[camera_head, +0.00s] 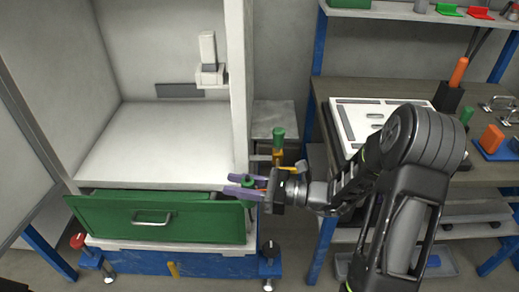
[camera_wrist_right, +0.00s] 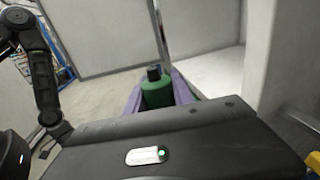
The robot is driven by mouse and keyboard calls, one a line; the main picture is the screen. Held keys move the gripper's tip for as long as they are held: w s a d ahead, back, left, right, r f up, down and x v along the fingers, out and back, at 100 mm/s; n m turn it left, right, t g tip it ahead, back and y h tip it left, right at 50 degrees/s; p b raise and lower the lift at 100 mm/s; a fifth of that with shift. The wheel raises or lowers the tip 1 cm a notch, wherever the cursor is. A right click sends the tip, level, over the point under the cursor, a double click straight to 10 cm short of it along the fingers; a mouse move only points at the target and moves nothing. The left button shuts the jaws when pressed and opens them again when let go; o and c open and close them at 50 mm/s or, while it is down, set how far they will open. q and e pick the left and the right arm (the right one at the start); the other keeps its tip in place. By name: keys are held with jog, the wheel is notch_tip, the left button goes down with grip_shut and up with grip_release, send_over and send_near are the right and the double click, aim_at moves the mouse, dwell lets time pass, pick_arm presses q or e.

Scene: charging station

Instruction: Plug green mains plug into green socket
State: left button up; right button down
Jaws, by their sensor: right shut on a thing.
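My right gripper (camera_head: 236,186) reaches left in the head view, with its purple fingers beside the right end of the green drawer. It is shut on a green plug (camera_head: 249,180). In the right wrist view the green plug (camera_wrist_right: 157,93) is a short cylinder with a black top, between the purple fingers (camera_wrist_right: 160,99). Part of it is hidden by the gripper body. I cannot make out a green socket for certain. My left gripper is in neither view.
A white cabinet with a green drawer (camera_head: 110,217) stands at left. An upright green-topped piece (camera_head: 278,134) stands behind my right gripper, near a grey box (camera_head: 272,118). At right, a bench holds a white panel (camera_head: 350,133) and an orange block (camera_head: 491,138).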

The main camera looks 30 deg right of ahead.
pick_arm(q)
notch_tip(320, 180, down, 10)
jog(key=b, duration=1)
pick_arm(e)
notch_tip(320, 180, down, 11)
jog(key=a+g, duration=0.1)
jog(key=shift+s+a+r+n+y, duration=0.2)
jog(key=shift+s+a+n+y, duration=0.05)
jog(key=shift+s+n+y, duration=0.15)
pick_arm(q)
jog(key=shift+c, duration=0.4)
